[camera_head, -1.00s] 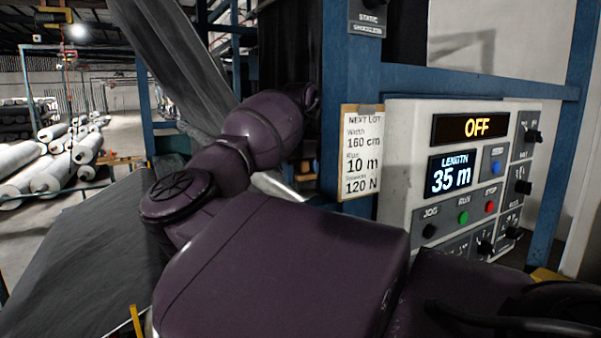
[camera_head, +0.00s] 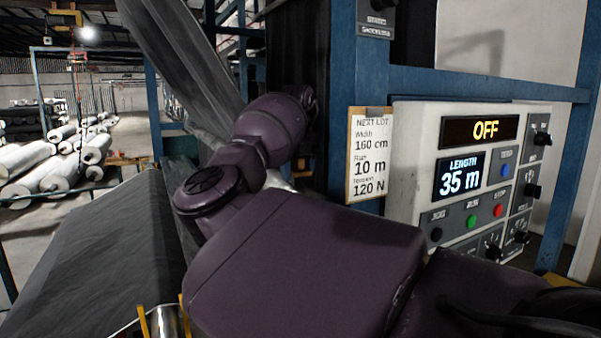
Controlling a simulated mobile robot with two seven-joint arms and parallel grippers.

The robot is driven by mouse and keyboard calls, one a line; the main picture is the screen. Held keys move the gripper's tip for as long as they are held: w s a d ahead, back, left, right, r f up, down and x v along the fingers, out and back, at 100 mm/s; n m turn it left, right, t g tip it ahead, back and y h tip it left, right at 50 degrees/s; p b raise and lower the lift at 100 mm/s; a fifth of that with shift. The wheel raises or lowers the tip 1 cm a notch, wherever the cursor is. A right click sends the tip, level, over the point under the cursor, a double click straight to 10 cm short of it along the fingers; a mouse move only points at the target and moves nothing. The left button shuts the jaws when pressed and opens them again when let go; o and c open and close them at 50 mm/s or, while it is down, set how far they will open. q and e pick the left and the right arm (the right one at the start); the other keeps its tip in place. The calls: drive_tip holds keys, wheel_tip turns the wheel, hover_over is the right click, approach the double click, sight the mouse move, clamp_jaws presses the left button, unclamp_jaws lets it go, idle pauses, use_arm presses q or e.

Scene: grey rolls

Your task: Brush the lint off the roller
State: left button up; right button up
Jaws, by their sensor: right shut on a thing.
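My right arm, dark purple, fills the middle and bends up and away. Its gripper end lies behind the far wrist, where a small dark and brownish patch shows. The jaws and the thing they hold are mostly hidden there. A short pale metal part (camera_head: 279,182) shows beside the forearm; I cannot tell if it is a roller. A shiny metal cylinder (camera_head: 166,323) shows at the bottom left between yellow uprights. I cannot make out any lint or brush. My left gripper is not in view.
Grey fabric (camera_head: 110,240) slopes at the lower left, and another grey sheet (camera_head: 172,55) rises above. A control panel (camera_head: 470,180) reading OFF and 35 m and a lot card (camera_head: 369,155) are at right on the blue frame (camera_head: 357,70). White rolls (camera_head: 60,178) lie far left.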

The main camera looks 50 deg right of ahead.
sight(308, 176)
drive_tip(key=shift+w+d, duration=0.4)
drive_tip(key=shift+w, duration=0.85)
drive_tip(key=shift+w+d, duration=0.45)
drive_tip(key=shift+w, duration=0.85)
drive_tip(key=shift+w+d, duration=0.4)
drive_tip(key=shift+w, duration=0.85)
drive_tip(key=shift+s+f, duration=0.1)
